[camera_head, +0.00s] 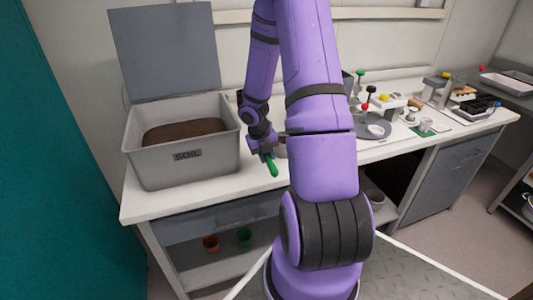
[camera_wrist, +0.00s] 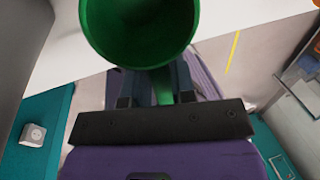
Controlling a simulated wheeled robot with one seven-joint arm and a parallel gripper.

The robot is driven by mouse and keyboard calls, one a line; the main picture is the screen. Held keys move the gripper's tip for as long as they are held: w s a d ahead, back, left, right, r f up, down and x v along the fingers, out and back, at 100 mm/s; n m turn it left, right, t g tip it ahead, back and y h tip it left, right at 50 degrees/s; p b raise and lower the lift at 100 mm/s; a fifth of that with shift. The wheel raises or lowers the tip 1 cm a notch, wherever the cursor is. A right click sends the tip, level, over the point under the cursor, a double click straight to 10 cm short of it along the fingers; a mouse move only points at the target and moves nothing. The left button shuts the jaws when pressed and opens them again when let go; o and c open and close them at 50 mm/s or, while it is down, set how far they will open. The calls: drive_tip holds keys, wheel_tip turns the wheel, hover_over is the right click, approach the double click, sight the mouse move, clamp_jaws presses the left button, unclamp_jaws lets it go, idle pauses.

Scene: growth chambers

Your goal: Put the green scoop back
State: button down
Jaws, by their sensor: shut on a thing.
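The green scoop (camera_head: 271,166) is held in my gripper (camera_head: 262,150), in front of the counter's front edge area and right of the soil bin (camera_head: 180,172). In the wrist view the scoop's round green bowl (camera_wrist: 139,28) fills the top middle. My gripper (camera_wrist: 156,88) is shut on its handle there. The grey bin is labelled SOIL, holds brown soil (camera_head: 184,131), and its lid (camera_head: 166,52) stands open behind it. My arm hides part of the counter behind the gripper.
The white counter (camera_head: 226,182) has bare room in front of the bin. Right of my arm stand several small tools with coloured knobs (camera_head: 383,98) and trays.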

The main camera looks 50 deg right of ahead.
sight(268, 174)
drive_tip(key=shift+w+a+x, duration=0.1)
drive_tip(key=shift+a+x, duration=0.05)
drive_tip(key=shift+x, duration=0.7)
drive_tip(key=shift+w+a+x, duration=0.1)
drive_tip(key=shift+w+x, duration=0.05)
drive_tip(key=shift+x, duration=0.7)
drive_tip(key=shift+w+a+x, duration=0.1)
drive_tip(key=shift+a+x, duration=0.05)
drive_tip(key=shift+x, duration=0.7)
drive_tip(key=shift+f, duration=0.55)
drive_tip(key=c, duration=0.9)
unclamp_jaws()
drive_tip(key=shift+o, duration=0.2)
drive_tip(key=v, duration=1)
drive_tip(key=shift+r, duration=0.4)
